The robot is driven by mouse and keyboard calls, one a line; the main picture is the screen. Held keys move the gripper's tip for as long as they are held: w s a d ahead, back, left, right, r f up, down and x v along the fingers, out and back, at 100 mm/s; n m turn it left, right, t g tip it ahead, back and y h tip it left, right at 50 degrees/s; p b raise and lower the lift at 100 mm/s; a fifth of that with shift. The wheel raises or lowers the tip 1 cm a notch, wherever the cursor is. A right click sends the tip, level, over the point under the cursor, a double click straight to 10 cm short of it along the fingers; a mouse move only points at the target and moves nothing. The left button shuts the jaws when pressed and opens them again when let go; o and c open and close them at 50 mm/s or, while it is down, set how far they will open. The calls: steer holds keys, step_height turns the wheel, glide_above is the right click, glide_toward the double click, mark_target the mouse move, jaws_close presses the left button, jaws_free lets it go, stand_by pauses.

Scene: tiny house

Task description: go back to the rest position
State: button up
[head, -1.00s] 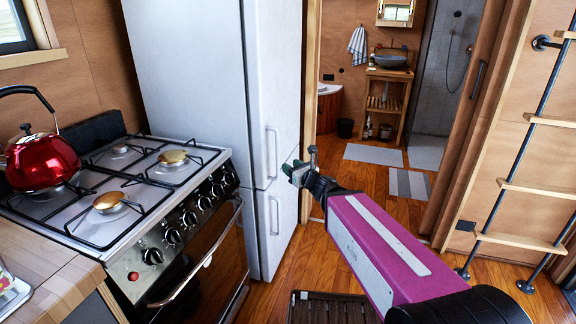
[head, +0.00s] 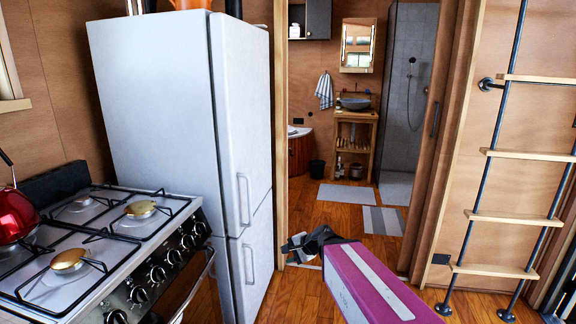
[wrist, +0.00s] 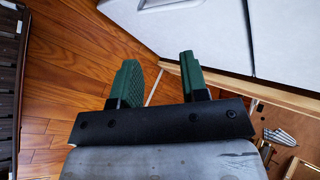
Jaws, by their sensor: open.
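My gripper (wrist: 158,80) shows in the wrist view with its two green fingers apart and nothing between them. In the head view my gripper (head: 296,245) is at the end of my purple arm, over the wooden floor, to the right of the white fridge (head: 165,110) and in front of the bathroom doorway. The fridge's lower part shows in the wrist view too, at the top right. The gripper appears apart from the fridge.
A gas stove (head: 105,250) with a red kettle (head: 14,215) stands at the left. A ladder (head: 513,155) stands at the right. Through the doorway are a washstand (head: 352,135) and mats (head: 348,195).

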steer(key=s+d+f+n+g+h, duration=0.2)
steer(key=s+d+f+n+h, duration=0.1)
steer(key=d, duration=0.6)
steer(key=s+d+f+n+g+h, duration=0.2)
steer(key=d+f+n+h, duration=0.3)
steer(key=d, duration=0.4)
steer(key=shift+s+d+f+n+g+h, duration=0.3)
steer(key=shift+s+d+n+g+h, duration=0.1)
steer(key=shift+s+n, duration=0.1)
